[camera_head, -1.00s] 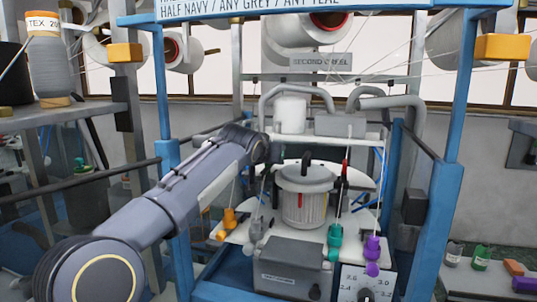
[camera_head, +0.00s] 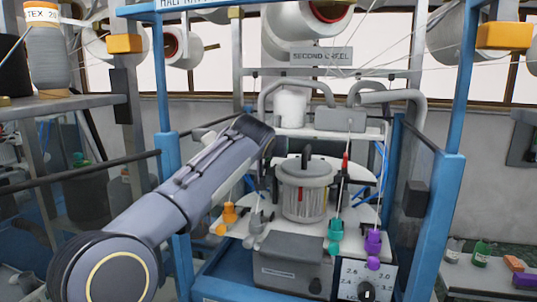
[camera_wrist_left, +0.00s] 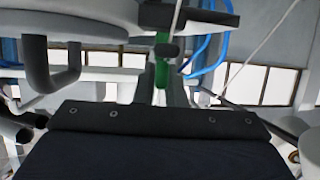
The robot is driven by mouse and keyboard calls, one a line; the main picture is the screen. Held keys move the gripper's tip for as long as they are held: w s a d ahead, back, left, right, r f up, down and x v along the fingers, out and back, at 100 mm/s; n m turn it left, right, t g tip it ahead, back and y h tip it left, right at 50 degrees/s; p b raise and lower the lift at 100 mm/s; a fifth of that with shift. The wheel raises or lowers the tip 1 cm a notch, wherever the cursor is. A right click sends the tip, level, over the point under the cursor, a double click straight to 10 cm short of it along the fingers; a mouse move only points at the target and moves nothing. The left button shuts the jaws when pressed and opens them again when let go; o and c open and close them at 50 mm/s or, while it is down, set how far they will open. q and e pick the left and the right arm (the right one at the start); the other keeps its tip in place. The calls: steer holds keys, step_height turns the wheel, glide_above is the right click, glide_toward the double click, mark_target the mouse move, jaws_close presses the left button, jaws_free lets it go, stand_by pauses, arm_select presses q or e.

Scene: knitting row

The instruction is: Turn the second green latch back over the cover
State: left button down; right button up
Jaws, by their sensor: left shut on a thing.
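In the left wrist view a green latch (camera_wrist_left: 162,62) stands upright in the middle, between the tips of my left gripper (camera_wrist_left: 164,96). The gripper is shut on it. A dark bar crosses just above the latch. A large pale round part (camera_wrist_left: 85,12) fills the upper left; I cannot tell whether it is the cover. In the head view a grey lidded canister (camera_head: 304,190) stands upright on the white round plate of the machine. My left forearm reaches in from the left and hides the left gripper there. My right gripper is not in view.
A blue frame (camera_head: 446,210) surrounds the machine. Orange (camera_head: 229,213), teal (camera_head: 335,230) and purple (camera_head: 373,243) pieces stand around the plate's front. A grey box (camera_head: 288,258) and a dial panel (camera_head: 367,280) sit in front. Thin yarns run down from above.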

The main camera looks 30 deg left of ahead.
arm_select(q)
steer(key=shift+d+f+n+g+y+b, duration=0.15)
steer(key=shift+n+g+y+b, duration=0.25)
steer(key=shift+n+y, duration=0.35)
steer(key=shift+n+g+y, duration=0.4)
steer(key=shift+n+y, duration=0.35)
steer(key=shift+y, duration=0.1)
steer(key=shift+a+n+g+y, duration=0.2)
steer(key=shift+n+g+y, duration=0.95)
steer(key=shift+n, duration=0.25)
steer(key=shift+g, duration=0.25)
steer(key=c, duration=1.5)
jaws_free()
steer(key=shift+s+d, duration=0.1)
